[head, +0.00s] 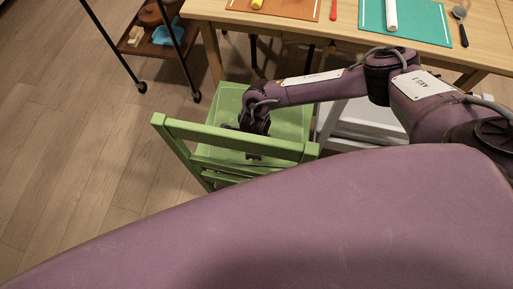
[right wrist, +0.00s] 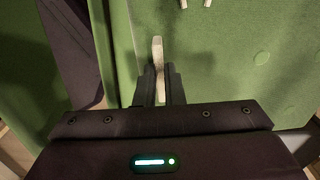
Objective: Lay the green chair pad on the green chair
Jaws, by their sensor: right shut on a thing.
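The green chair (head: 180,128) stands in the middle of the head view, its backrest toward me. My right gripper (head: 252,152) reaches down over the seat, close behind the top rail of the backrest. In the right wrist view the green chair pad (right wrist: 235,65) is a flat, dark green surface with round button dimples. My right gripper (right wrist: 158,90) is shut on a pale tie at the pad's edge. A second pair of pale ties shows at the top of that view. In the head view the arm hides part of the seat, and pad and seat are hard to tell apart. My left gripper is out of view.
A wooden table (head: 300,28) stands behind the chair, with an orange mat (head: 285,8), a teal mat (head: 420,22) and a spoon (head: 461,25). A white chair (head: 365,125) stands close on the right. A black wheeled cart (head: 180,45) is at the back left. The floor on the left is clear.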

